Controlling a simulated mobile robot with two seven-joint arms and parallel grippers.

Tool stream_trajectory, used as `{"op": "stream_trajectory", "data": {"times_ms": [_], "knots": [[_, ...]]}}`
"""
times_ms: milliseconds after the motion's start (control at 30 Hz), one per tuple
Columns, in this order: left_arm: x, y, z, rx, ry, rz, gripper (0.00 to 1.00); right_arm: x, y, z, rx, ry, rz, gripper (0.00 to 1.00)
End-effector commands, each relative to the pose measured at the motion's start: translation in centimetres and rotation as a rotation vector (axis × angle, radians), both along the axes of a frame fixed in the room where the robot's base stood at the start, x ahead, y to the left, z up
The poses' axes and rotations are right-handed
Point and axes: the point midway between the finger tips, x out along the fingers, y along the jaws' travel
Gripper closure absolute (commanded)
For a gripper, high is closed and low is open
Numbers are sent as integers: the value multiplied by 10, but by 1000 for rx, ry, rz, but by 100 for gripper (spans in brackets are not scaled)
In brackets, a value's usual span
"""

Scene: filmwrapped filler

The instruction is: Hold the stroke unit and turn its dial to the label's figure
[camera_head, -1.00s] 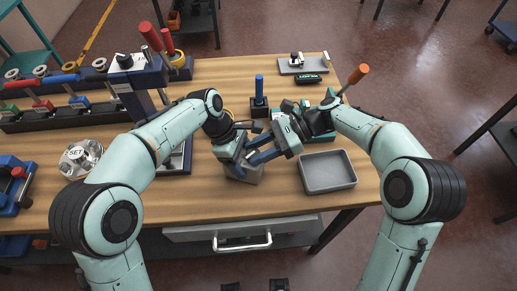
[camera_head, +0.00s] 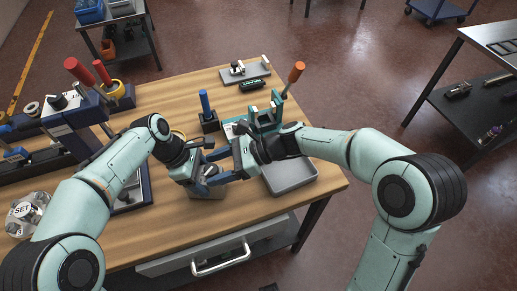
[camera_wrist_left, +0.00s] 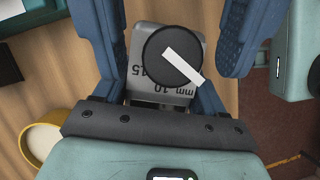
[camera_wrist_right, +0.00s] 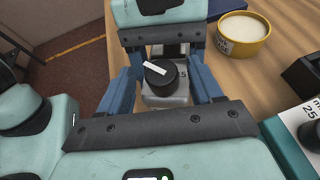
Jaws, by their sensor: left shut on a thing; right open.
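The stroke unit is a small grey block (camera_wrist_left: 158,88) with a scale showing 10, 15 and mm, topped by a black round dial (camera_wrist_left: 172,52) with a white pointer bar. My left gripper (camera_head: 204,184) is shut on the block near the table's front edge. In the left wrist view the pointer slants to the lower right, close to the scale figures. My right gripper (camera_wrist_right: 164,80) is open, its fingers on either side of the dial (camera_wrist_right: 161,78) in the right wrist view. I cannot tell whether they touch it. In the head view the grippers largely hide the unit.
A teal-based fixture (camera_head: 265,118) and a grey tray (camera_head: 290,178) lie close to my right gripper. A white panel marked 25 (camera_wrist_right: 305,112) shows at the right wrist view's edge. A yellow tub (camera_wrist_right: 243,34) stands nearby. A blue-handled tool (camera_head: 205,104) stands behind.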

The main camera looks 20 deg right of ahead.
Motion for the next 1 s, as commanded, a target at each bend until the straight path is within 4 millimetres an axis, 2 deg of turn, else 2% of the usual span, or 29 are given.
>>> {"op": "stream_trajectory", "data": {"times_ms": [33,100,500,700,1000], "knots": [[0,0,1,-1,0,0,69,1,-13,6,0,-6,-5,35],[0,0,1,-1,0,0,69,-2,-27,11,0,-6,-4,35],[0,0,1,-2,-1,1,69,-15,-91,38,-1,-4,2,35],[0,0,1,-2,-1,1,69,-19,-105,44,-1,-3,6,35],[0,0,1,-2,-1,1,69,-19,-108,45,-1,-2,7,35]]}}
